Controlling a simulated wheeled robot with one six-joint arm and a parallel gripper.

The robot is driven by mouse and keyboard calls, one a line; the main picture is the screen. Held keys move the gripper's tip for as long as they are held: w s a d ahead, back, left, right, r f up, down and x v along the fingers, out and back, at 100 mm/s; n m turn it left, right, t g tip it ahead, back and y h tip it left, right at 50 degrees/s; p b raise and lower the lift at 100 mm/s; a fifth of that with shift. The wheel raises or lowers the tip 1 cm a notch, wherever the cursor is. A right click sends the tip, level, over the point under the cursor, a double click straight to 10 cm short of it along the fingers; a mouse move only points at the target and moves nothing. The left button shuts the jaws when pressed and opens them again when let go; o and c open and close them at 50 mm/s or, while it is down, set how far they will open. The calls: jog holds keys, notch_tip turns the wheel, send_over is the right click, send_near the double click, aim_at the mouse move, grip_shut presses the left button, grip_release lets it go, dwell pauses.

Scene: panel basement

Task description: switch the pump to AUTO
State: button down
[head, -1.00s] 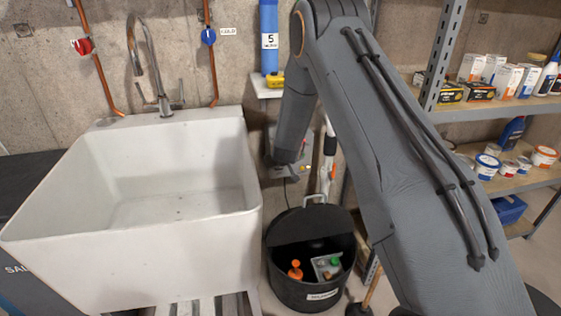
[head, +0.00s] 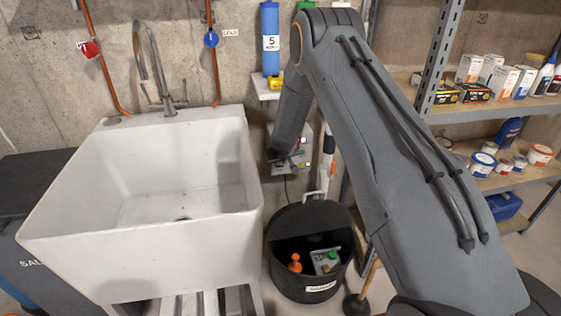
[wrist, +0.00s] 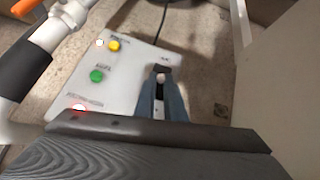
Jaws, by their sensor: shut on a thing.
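The pump's control box (wrist: 128,72) fills the upper middle of the wrist view, a pale panel with a yellow button or lamp (wrist: 114,45), a green one (wrist: 96,76), a small white one (wrist: 99,43) and a red glowing lamp (wrist: 79,108). My gripper (wrist: 161,80) is shut on a small dark selector knob (wrist: 161,70) at the panel's right side. The fingers hide most of the knob, and its pointing direction cannot be read. In the head view the box (head: 307,150) is partly hidden behind my arm, and the fingertips cannot be made out.
A white sink (head: 140,250) stands left of the box. A black bucket (head: 308,290) with bottles is below it, and a metal shelf (head: 490,112) with boxes and tubs is at right. A pale pipe with a black sleeve (wrist: 22,75) runs close left of the panel.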

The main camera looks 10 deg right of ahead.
jog(key=c, duration=1.8)
grip_release()
jog(key=shift+c, duration=0.2)
jog(key=v, duration=0.7)
jog(key=shift+s+r, duration=0.25)
jog(key=shift+r, duration=0.05)
jog(key=shift+r, duration=0.1)
jog(key=s+a+r+g+y, duration=0.1)
jog(key=s+r+g, duration=0.1)
jog(key=s+r, duration=0.5)
jog(key=s+a+r+g+y, duration=0.1)
jog(key=s+r, duration=0.2)
jog(key=s, duration=0.8)
jog(key=s+d+r+m+g, duration=0.1)
jog(key=s+r+g, duration=0.1)
jog(key=s, duration=1.1)
jog(key=s+d+r+g+h, duration=0.1)
jog(key=s+r+g, duration=0.1)
jog(key=s, duration=1.1)
jog(key=shift+s+d+r+m+g, duration=0.35)
jog(key=shift+d+r+m+g, duration=0.05)
jog(key=shift+r, duration=0.1)
